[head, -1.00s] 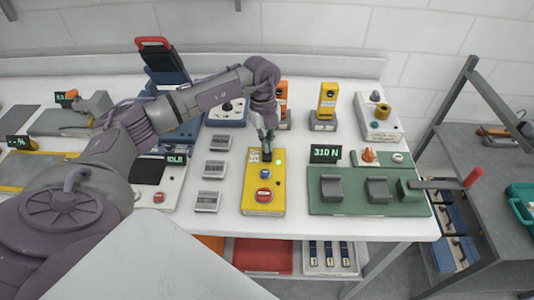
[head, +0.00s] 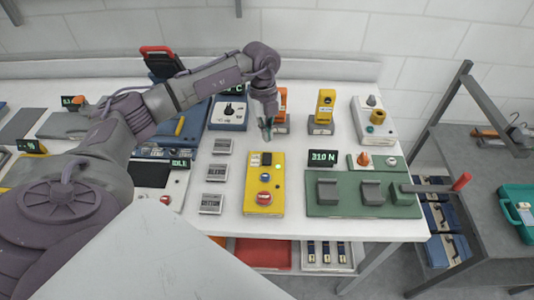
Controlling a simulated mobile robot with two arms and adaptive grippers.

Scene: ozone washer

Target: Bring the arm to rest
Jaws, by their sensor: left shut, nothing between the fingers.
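My left arm (head: 205,82) comes in from the left and reaches over the bench. Its gripper (head: 267,136) points down, shut and empty, above the far end of a yellow control box (head: 262,206). The box carries a blue button (head: 265,177), a red button (head: 263,198), a black switch (head: 266,158) and a small green light. The fingertips appear apart from the box, though the exact height is hard to judge. My right gripper does not show.
A green fixture (head: 345,206) with a "310 N" display (head: 322,157) stands right of the box. Grey labelled blocks (head: 215,173) lie left of it. Yellow-topped devices (head: 325,107) stand behind. A grey side table (head: 480,180) is at the right.

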